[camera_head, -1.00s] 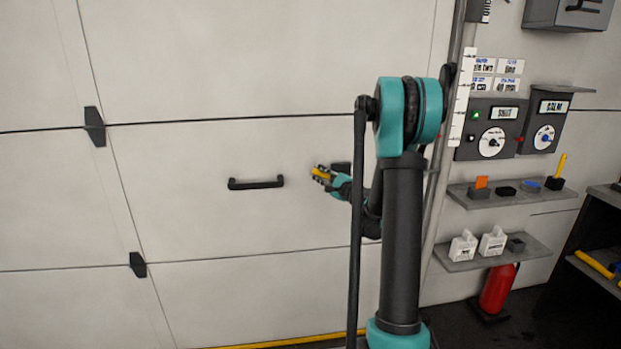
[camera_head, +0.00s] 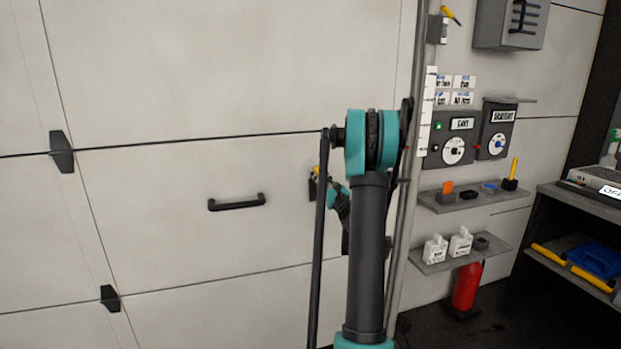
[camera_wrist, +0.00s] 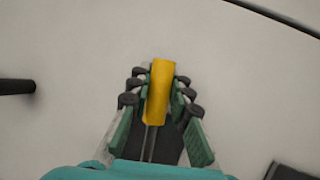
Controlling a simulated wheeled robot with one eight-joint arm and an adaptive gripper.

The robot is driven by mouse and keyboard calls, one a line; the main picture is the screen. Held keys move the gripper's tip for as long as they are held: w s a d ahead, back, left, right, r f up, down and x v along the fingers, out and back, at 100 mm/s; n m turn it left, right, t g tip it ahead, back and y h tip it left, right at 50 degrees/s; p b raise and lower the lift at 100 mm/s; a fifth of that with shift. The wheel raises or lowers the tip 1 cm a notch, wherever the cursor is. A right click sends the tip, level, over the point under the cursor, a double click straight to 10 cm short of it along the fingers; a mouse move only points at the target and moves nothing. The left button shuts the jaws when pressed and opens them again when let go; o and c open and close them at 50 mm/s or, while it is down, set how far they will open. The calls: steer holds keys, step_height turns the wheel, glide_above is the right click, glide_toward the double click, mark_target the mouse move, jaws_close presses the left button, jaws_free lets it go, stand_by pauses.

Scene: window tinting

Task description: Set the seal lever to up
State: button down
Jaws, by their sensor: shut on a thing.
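The seal lever has a yellow grip (camera_wrist: 159,92) on a thin metal shaft, which runs down to a dark mount in the wrist view. In the head view its yellow grip (camera_head: 316,171) shows at the upper end, above the dark mount (camera_head: 312,190) on the pale panelled door. The lever appears to point roughly up there. My gripper (camera_wrist: 160,88) is shut on the yellow grip, with green-and-black fingers on both sides. In the head view my gripper (camera_head: 324,176) is small and partly hidden by my own arm link.
A black door handle (camera_head: 237,202) is left of the lever. Right of my arm are a grey control box (camera_head: 455,130) with a dial, shelves (camera_head: 470,198) with small items, a red extinguisher (camera_head: 466,287) and a workbench (camera_head: 585,205).

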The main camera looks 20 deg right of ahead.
steer(key=shift+d+m+t+h, duration=0.2)
steer(key=shift+d+m+h, duration=0.3)
steer(key=shift+m, duration=0.35)
steer(key=shift+d+m+t+h, duration=0.2)
steer(key=shift+d+m+h, duration=0.25)
steer(key=shift+m, duration=0.4)
steer(key=c, duration=1.4)
jaws_free()
steer(key=shift+d, duration=0.1)
steer(key=shift+o, duration=0.2)
steer(key=v, duration=0.7)
steer(key=shift+s, duration=0.2)
steer(key=shift+f, duration=0.1)
